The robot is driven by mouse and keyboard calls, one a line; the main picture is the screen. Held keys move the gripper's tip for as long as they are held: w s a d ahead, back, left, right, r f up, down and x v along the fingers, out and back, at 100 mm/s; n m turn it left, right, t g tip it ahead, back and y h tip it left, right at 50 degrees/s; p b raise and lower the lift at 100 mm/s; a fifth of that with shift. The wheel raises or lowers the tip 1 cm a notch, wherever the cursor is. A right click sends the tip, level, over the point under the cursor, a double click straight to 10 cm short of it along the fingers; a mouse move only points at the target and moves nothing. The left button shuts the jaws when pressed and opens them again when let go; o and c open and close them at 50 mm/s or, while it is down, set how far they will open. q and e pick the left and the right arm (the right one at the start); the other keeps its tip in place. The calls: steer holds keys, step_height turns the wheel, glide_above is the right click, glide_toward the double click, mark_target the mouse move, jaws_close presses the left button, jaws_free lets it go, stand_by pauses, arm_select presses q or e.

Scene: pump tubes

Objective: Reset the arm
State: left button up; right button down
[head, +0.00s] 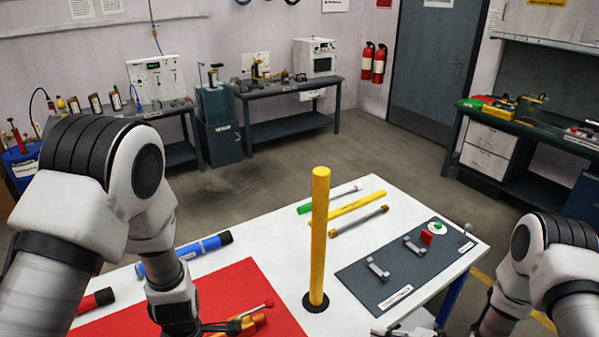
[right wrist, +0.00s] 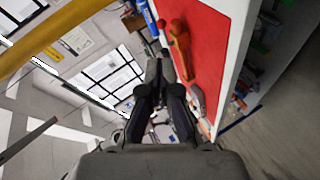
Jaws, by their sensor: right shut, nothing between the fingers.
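My right gripper shows in the right wrist view (right wrist: 160,65), with its dark fingers together and nothing between them. In the head view only a small part of it (head: 398,332) shows at the bottom edge, by the near edge of the white table (head: 360,290). My left arm (head: 172,260) reaches down over the left side of the table.
A yellow tube (head: 319,235) stands upright in a black ring. Several tubes lie behind it. A dark grey board (head: 375,290) with clamps is at right. A blue tube (head: 185,255) and a red mat (head: 255,285) with an orange tool (head: 240,325) are at left.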

steer(key=s+d+f+m+g+h, duration=0.1)
steer(key=s+f+m+g+h, duration=0.2)
steer(key=s+f+m+h, duration=0.65)
arm_select(q)
steer(key=s+a+f+m, duration=0.2)
steer(key=s+f+m, duration=0.3)
steer(key=s+m, duration=0.45)
steer(key=s+a+f+m, duration=0.2)
steer(key=s+f+m, duration=0.3)
steer(key=s+m, duration=0.45)
arm_select(e)
steer(key=s+d+r+m+g+h, duration=0.1)
steer(key=s+d+m+g, duration=0.15)
steer(key=s+m, duration=0.55)
steer(key=s+d+r+m+g, duration=0.25)
steer(key=s+m, duration=0.35)
steer(key=s, duration=0.3)
arm_select(q)
step_height(320, 180, down, 14)
steer(key=b, duration=1.4)
steer(key=shift+w+d+f+m+h, duration=0.15)
steer(key=shift+d+f+m+h, duration=0.05)
steer(key=shift+d+m+h, duration=0.1)
arm_select(e)
step_height(320, 180, down, 15)
steer(key=shift+s+a+f+m, duration=0.15)
steer(key=shift+s+a+m, duration=0.1)
steer(key=shift+m, duration=0.1)
